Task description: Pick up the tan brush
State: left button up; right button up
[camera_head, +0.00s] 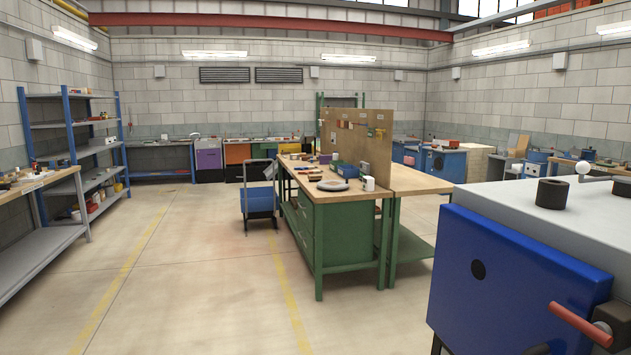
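I cannot make out a tan brush for certain in the head view. Several small items lie on the wooden top of the green workbench (345,195) in the middle of the room, some of them tan or brown, but they are too small to name. Neither of my grippers is in view.
A blue and grey machine (510,281) with a red handle (580,323) stands close at right. A blue cart (258,199) is left of the bench. Blue shelves (73,125) and a side bench (45,184) line the left. Open floor (190,270) lies at front left.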

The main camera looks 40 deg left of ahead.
aim_at(312, 177)
jog(key=i+j+u, duration=0.35)
jog(key=j, duration=0.2)
jog(key=i+j+u, duration=0.3)
jog(key=i+j, duration=0.15)
jog(key=i+j+u, duration=0.5)
jog(key=i+u, duration=0.15)
jog(key=i, duration=0.3)
jog(key=i+u, duration=0.35)
jog(key=i, duration=1)
jog(key=i+z, duration=0.15)
jog(key=i, duration=0.65)
jog(key=i+j, duration=0.2)
jog(key=i, duration=0.65)
jog(key=i+z, duration=0.25)
jog(key=i, duration=0.3)
jog(key=i+z, duration=0.2)
jog(key=i, duration=0.4)
jog(key=i+j+z, duration=0.25)
jog(key=i, duration=0.3)
jog(key=l, duration=0.1)
